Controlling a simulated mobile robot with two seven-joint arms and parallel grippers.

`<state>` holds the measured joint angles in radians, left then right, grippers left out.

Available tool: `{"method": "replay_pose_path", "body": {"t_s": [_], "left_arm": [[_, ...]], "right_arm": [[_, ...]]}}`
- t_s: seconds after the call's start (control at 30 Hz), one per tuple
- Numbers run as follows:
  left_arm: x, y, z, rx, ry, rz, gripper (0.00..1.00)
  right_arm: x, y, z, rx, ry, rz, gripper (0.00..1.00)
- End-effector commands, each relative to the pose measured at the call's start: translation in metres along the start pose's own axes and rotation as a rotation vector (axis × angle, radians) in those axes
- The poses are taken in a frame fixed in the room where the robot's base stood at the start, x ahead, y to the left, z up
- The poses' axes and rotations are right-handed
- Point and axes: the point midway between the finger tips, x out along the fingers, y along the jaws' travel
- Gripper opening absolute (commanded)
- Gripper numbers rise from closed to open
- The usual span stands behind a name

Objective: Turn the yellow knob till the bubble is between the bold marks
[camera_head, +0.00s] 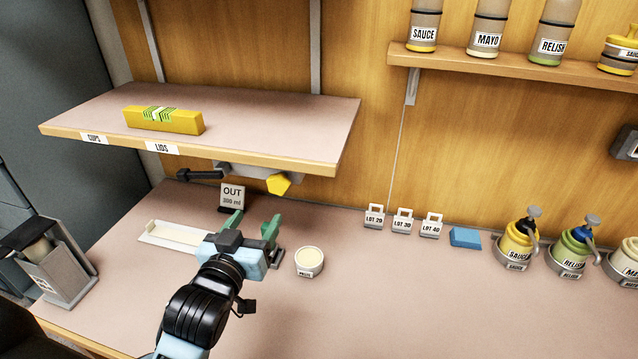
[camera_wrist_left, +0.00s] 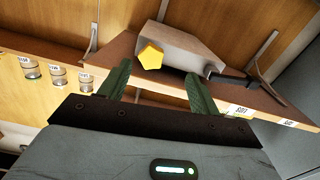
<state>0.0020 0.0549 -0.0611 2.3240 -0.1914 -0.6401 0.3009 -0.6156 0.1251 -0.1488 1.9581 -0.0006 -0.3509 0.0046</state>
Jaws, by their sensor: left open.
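The yellow knob (camera_head: 279,184) is a faceted piece under the front edge of the left shelf, at the right end of a grey fitting. In the left wrist view the yellow knob (camera_wrist_left: 150,56) shows above and between the fingertips, apart from them. A yellow spirit level (camera_head: 163,120) lies on the shelf; its green vial has dark marks, but the bubble is too small to place. My left gripper (camera_head: 252,222) is open and empty, below the knob and over the counter. Its green fingers (camera_wrist_left: 158,80) also show in the left wrist view. My right gripper is not in view.
The shelf (camera_head: 300,112) overhangs the counter. A black lever (camera_head: 200,175) sticks out left of the knob. An OUT sign (camera_head: 232,196), a white tray (camera_head: 165,236) and a small round cup (camera_head: 309,262) stand near my gripper. The counter's front right is clear.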

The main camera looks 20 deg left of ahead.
Motion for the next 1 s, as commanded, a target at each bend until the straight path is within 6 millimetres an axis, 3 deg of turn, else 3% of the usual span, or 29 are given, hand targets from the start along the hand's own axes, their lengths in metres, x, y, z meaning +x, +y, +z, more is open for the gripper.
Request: {"method": "replay_pose_path", "body": {"t_s": [0.13, 0.47, 1.0], "left_arm": [[0.002, -0.001, -0.014, -0.01, 0.026, -0.007, 0.63], [0.007, -0.001, -0.017, -0.012, 0.032, -0.008, 0.63], [0.073, -0.001, -0.02, -0.012, 0.033, -0.007, 0.63]], "right_arm": [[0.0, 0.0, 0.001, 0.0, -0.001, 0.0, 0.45], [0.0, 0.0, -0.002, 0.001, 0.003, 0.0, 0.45], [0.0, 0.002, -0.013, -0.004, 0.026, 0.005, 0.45]]}}
